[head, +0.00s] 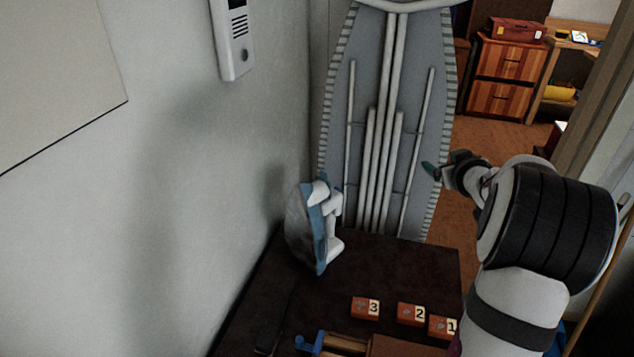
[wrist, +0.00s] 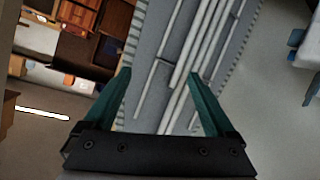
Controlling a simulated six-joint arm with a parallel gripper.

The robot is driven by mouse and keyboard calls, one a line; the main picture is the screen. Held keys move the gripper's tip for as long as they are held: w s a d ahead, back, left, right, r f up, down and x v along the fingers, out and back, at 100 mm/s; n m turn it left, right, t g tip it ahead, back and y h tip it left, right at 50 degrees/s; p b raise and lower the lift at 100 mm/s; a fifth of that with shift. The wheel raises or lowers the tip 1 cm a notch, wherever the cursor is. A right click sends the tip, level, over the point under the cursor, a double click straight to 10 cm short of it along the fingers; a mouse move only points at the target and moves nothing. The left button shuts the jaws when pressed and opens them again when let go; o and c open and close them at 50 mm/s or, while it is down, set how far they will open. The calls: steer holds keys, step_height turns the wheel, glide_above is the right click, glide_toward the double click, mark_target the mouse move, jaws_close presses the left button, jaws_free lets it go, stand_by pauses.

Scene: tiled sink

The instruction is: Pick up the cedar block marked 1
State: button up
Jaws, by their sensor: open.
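The cedar block marked 1 (head: 443,327) sits on the dark counter (head: 380,262) in the head view, close beside my arm. The block marked 2 (head: 411,314) is just left of it, and the block marked 3 (head: 365,308) is further left. My gripper (head: 430,168) is raised well above and beyond the blocks, in front of the ironing board. In the wrist view my gripper (wrist: 160,75) has its two green fingers spread apart with nothing between them. No block shows in the wrist view.
An iron (head: 316,228) stands upright on the counter against the left wall. An ironing board (head: 385,120) leans behind the counter. A wooden item (head: 345,343) and a blue item (head: 312,342) lie at the counter's front. Bare counter lies between iron and blocks.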

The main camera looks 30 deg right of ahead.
steer(key=s+d+f+n+t+y, duration=0.2)
steer(key=s+d+f+n, duration=0.1)
steer(key=s+d+f, duration=0.3)
steer(key=n+y, duration=0.5)
steer(key=y, duration=0.6)
glide_toward(442, 327)
steer(key=shift+g, duration=0.4)
steer(key=x, duration=0.8)
steer(key=shift+w+d+f, duration=0.15)
steer(key=shift+w+d, duration=0.05)
steer(key=shift+w, duration=0.45)
jaws_close()
